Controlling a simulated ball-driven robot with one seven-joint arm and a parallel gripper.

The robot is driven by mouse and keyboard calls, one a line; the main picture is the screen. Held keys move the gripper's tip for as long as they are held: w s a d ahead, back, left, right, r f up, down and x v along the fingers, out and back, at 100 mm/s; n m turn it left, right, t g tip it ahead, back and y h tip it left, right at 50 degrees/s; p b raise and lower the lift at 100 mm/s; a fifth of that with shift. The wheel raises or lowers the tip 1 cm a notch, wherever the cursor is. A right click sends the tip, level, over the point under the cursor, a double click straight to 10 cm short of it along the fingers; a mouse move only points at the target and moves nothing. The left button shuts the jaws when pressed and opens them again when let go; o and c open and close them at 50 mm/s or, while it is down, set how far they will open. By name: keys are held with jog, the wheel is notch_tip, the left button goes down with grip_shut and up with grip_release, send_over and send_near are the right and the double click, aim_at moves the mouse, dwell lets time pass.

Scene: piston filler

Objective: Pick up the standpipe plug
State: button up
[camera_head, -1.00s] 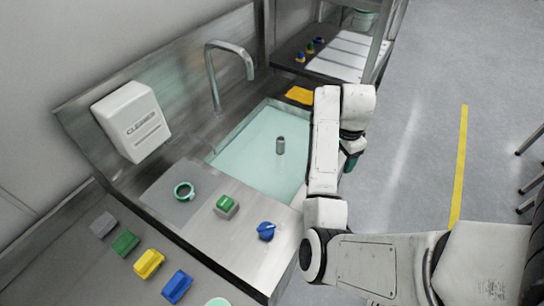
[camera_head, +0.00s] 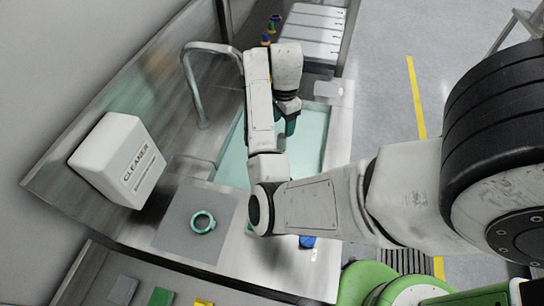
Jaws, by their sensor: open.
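The sink basin (camera_head: 232,165) holds pale green liquid and sits in the steel counter. The grey standpipe plug is not visible now; my arm covers much of the basin. My gripper (camera_head: 290,127) shows dark green fingers pointing down over the far right part of the basin. It is open. No object can be made out between the fingers, and its height above the liquid cannot be told.
A curved steel faucet (camera_head: 190,80) rises at the basin's left. A white cleaner box (camera_head: 117,160) hangs on the left backsplash. A teal ring (camera_head: 203,222) lies on a grey mat (camera_head: 172,226). A blue knob (camera_head: 307,241) is partly behind my arm.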

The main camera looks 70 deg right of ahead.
notch_tip(320, 180, down, 11)
jog(key=b, duration=1)
jog(key=shift+r, duration=0.2)
jog(key=shift+c, duration=0.3)
grip_shut()
dwell(0.7)
